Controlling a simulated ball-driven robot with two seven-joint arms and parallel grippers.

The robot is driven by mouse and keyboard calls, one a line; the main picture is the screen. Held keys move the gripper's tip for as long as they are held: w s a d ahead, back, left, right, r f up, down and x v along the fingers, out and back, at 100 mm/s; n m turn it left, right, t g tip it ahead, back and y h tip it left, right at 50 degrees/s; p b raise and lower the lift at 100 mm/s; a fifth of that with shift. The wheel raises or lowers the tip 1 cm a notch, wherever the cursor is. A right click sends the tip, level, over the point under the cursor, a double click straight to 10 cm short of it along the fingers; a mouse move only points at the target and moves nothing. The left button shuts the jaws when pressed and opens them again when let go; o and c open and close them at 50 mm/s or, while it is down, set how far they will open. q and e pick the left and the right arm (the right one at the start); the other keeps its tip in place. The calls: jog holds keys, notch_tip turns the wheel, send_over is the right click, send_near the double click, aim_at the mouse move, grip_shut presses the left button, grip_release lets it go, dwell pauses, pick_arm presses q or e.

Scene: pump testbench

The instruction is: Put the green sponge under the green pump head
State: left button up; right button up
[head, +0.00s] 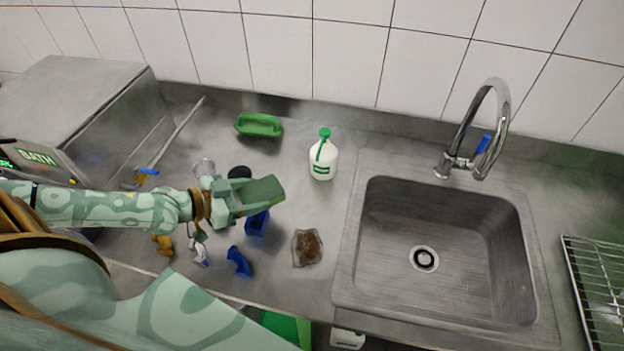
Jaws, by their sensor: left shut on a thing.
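My left gripper (240,199) comes in from the left over the counter and is shut on a green sponge (266,190), which sticks out past the fingertips to the right. A white pump bottle (322,162) with a green band stands upright at the back, left of the sink. Its green pump head (325,133) is on top. The sponge is apart from the bottle, to its left and nearer to me. My right gripper is not in view.
A green dish (259,125) lies near the back wall. A sink (440,285) with a tall faucet (505,110) is on the right. Counter before the bottle is clear.

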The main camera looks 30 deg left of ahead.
pick_arm(q)
jog(key=w+d, duration=0.7)
jog(key=w, duration=0.5)
jog(key=shift+w+d+f, duration=0.3)
jog(key=shift+w+d, duration=0.05)
jog(key=shift+w, duration=0.05)
jog(key=shift+f, duration=0.15)
jog(key=o, duration=0.9)
jog(key=shift+o, duration=0.2)
